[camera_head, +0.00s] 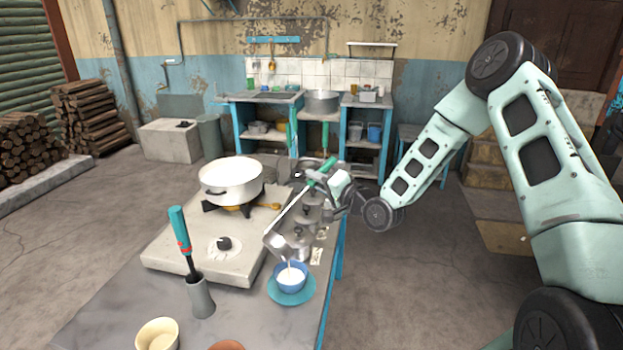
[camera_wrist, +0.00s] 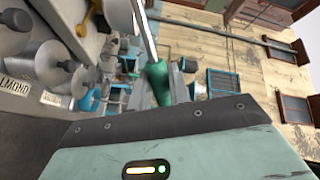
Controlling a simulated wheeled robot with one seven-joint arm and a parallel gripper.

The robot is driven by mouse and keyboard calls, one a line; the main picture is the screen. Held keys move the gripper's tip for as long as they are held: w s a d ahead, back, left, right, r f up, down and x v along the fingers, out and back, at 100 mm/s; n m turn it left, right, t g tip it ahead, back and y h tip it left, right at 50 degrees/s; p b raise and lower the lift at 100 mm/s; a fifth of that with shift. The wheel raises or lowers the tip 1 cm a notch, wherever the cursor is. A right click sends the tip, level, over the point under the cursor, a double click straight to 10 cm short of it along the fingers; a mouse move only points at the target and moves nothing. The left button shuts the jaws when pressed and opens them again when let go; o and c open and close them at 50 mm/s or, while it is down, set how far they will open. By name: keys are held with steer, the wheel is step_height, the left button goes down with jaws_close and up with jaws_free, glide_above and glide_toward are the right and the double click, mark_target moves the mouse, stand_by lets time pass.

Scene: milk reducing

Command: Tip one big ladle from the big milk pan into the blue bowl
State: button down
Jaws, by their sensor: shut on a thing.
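My gripper (camera_head: 335,184) is shut on the green handle of a big metal ladle (camera_head: 290,216). The handle also shows in the wrist view (camera_wrist: 158,82). The ladle slants down to the left, its cup (camera_head: 279,243) tipped above the blue bowl. A thin white stream runs from the cup's lip towards the blue bowl (camera_head: 291,279). The bowl holds white milk and stands on a teal saucer (camera_head: 283,298) near the table's right edge. The big milk pan (camera_head: 230,187) is white and stands on the burner to the left and behind. Its milk level cannot be told.
Lidded metal pots (camera_head: 300,244) with name labels stand just behind the blue bowl. A teal-handled tool (camera_head: 180,232) stands upright in a grey holder (camera_head: 201,298). A cream bowl (camera_head: 157,335) is at the front edge. The stove slab (camera_head: 175,254) fills the table's middle.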

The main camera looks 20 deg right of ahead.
steer(key=w+d+f+m+b, duration=0.1)
steer(key=d+f+m+b, duration=0.1)
steer(key=f, duration=0.4)
steer(key=shift+d+m+b, duration=0.4)
steer(key=shift+d+m, duration=0.25)
steer(key=shift+m, duration=0.35)
steer(key=shift+w+f, duration=0.1)
